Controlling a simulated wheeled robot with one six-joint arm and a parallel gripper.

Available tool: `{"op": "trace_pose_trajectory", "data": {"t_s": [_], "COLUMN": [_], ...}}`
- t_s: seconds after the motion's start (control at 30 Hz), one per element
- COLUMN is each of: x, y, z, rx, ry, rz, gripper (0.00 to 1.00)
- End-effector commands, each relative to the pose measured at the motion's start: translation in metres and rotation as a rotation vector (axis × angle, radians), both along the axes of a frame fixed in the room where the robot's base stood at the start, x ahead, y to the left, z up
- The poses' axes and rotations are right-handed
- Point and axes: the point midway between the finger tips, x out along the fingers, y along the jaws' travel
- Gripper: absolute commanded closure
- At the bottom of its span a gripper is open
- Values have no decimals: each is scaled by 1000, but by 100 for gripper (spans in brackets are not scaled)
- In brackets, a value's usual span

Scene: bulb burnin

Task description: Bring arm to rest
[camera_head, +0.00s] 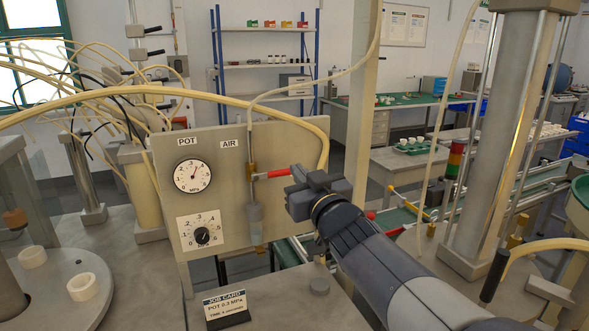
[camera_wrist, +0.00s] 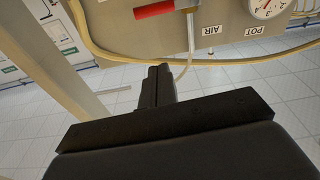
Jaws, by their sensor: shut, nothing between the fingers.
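My arm reaches in from the lower right of the head view. My gripper (camera_head: 293,186) is in front of the panel's right part, below and close to the red valve handle (camera_head: 278,173). In the wrist view the two dark fingers (camera_wrist: 158,80) are together with nothing between them. The red handle (camera_wrist: 154,10) shows there just beyond the fingertips, at the top edge. I cannot tell whether the fingers touch it.
The grey panel (camera_head: 222,151) carries a POT gauge (camera_head: 193,176) and a dial (camera_head: 203,235). A job card (camera_head: 226,305) stands on the bench before it. A thick metal column (camera_head: 497,130) rises at right. Yellow hoses (camera_head: 200,94) arch overhead.

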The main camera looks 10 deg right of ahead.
Motion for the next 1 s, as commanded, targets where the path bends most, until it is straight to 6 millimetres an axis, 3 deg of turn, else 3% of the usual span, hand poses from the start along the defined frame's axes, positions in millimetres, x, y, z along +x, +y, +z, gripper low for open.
{"op": "trace_pose_trajectory", "data": {"t_s": [0.53, 0.93, 1.0], "x": [1, 51, 52], "y": [0, 15, 18], "z": [0, 8, 10], "rx": [0, 0, -80], "ry": [1, 2, -18], "rz": [0, 1, 0], "gripper": [100, 100, 100]}}
